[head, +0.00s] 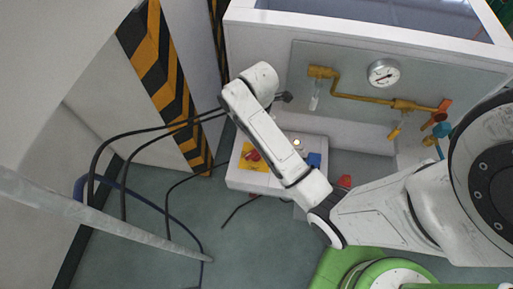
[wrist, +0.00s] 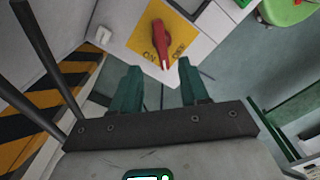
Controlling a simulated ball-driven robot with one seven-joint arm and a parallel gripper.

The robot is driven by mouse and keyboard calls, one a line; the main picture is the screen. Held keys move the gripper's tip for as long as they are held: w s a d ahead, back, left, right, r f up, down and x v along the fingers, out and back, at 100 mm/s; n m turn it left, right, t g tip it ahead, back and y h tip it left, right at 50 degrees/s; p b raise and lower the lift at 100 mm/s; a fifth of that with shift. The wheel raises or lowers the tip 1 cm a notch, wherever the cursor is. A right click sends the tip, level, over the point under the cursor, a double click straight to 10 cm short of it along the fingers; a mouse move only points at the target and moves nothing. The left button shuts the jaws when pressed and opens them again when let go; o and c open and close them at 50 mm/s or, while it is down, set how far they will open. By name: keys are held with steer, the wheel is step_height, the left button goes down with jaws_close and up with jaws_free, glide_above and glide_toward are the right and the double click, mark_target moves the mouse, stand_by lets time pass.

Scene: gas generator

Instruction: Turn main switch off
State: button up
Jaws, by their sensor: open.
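The main switch is a red rotary handle (wrist: 160,42) on a yellow plate (wrist: 185,29) marked ON and OFF. In the wrist view its narrow end points down, between the two labels. In the head view the red handle (head: 253,155) sits at the left of a white box, partly beside my arm. My gripper (wrist: 158,74) is open and empty, with its two green fingers apart. In the wrist view the handle shows beyond the fingertips, roughly between them; I see no clear contact.
The white control box (head: 240,181) also carries a blue part (head: 314,160). A panel with a gauge (head: 384,73) and yellow pipes (head: 365,98) stands behind. Black cables (head: 150,132) hang at left, near striped posts (head: 163,75). A grey rail (head: 100,212) crosses the lower left.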

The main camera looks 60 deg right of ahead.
step_height(320, 180, down, 10)
steer(key=shift+a, duration=0.1)
stand_by(0.4)
jaws_close()
stand_by(0.3)
